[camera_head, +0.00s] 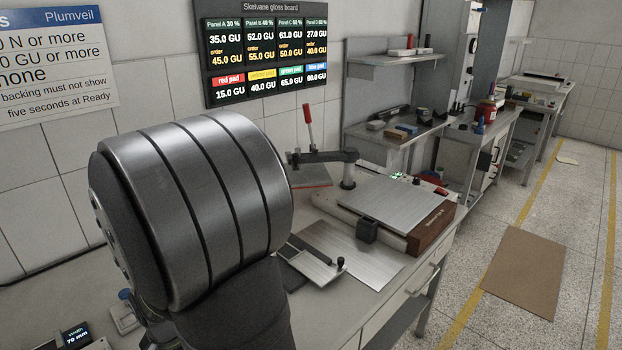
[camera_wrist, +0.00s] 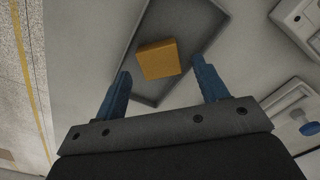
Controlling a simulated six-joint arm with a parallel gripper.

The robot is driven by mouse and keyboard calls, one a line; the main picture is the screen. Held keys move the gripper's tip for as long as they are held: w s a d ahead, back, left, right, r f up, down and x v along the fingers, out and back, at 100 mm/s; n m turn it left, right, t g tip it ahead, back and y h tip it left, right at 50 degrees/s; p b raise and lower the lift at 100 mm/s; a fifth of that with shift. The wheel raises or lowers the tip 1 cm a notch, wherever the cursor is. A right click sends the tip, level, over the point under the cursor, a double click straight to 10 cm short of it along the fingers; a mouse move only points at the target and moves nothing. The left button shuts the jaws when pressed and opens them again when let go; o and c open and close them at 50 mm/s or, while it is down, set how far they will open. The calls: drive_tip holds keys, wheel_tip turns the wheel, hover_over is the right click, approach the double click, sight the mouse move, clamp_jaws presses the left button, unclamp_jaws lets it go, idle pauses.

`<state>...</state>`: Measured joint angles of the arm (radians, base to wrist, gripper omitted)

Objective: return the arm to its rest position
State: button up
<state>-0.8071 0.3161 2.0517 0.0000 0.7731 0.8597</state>
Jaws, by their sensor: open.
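My gripper (camera_wrist: 165,88) shows in the wrist view with its two blue fingers spread wide apart and nothing between them. Beyond the fingertips, a yellow-orange block (camera_wrist: 158,59) lies in a shallow grey tray (camera_wrist: 138,30). The block looks apart from both fingers. In the head view a large metal joint of my arm fills the left and middle front. It hides part of the bench, and the gripper itself does not show there.
The bench holds a flat metal plate (camera_head: 376,262), a machine with a red-handled lever (camera_head: 308,116) and a brown block (camera_head: 432,226). A gloss board (camera_head: 266,50) hangs on the wall. A brown mat (camera_head: 526,272) lies on the floor at right.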

wheel_tip(320, 180, down, 2)
drive_tip(key=shift+f, duration=0.25)
wheel_tip(320, 180, up, 4)
drive_tip(key=shift+r, duration=0.25)
drive_tip(key=w+d+r, duration=0.3)
drive_tip(key=d+r, duration=0.4)
drive_tip(key=d, duration=0.4)
drive_tip(key=w+a+r+m, duration=0.15)
drive_tip(key=w+a, duration=0.25)
drive_tip(key=a, duration=0.4)
drive_tip(key=w+a+r+m, duration=0.15)
drive_tip(key=w+a, duration=0.25)
drive_tip(key=a, duration=0.4)
drive_tip(key=a+f+m, duration=0.2)
drive_tip(key=a+m, duration=0.3)
drive_tip(key=a, duration=1.5)
drive_tip(key=shift+a, duration=0.3)
drive_tip(key=shift+s, duration=0.1)
drive_tip(key=d+r+n, duration=0.1)
drive_tip(key=d+n, duration=0.3)
drive_tip(key=d, duration=1.8)
drive_tip(key=shift+s+r, duration=0.25)
